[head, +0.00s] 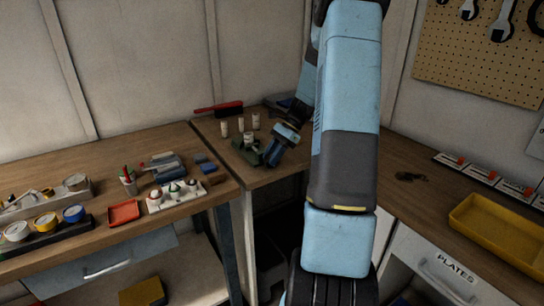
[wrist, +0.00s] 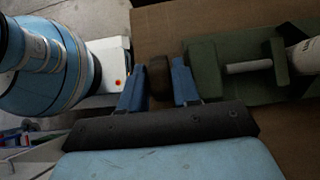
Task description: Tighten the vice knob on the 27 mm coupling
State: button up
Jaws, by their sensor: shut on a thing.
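The green vice (head: 243,153) stands on the corner bench in the head view. It also fills the right of the wrist view (wrist: 221,58), with its grey screw rod (wrist: 250,67) pointing at a jaw. A pale cylindrical piece, likely the coupling (wrist: 306,56), sits beyond that jaw, cut off by the picture edge. The dark brown knob (wrist: 160,76) is between the two blue fingers of my gripper (wrist: 158,86), which is shut on it. In the head view my gripper (head: 272,156) is at the right side of the vice, and the knob is hidden there.
Several pale cylinders (head: 241,125) stand behind the vice, near a red-handled tool (head: 219,107). The left bench carries a red tray (head: 124,213), paint pots and a white egg-like parts holder (head: 177,194). A yellow tray (head: 500,232) lies on the right bench.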

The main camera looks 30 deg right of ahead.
jog(key=shift+d, duration=0.1)
jog(key=o, duration=0.7)
jog(key=v, duration=1.3)
jog(key=shift+w+d+r, duration=0.1)
jog(key=shift+d+r, duration=0.15)
jog(key=shift+d, duration=0.05)
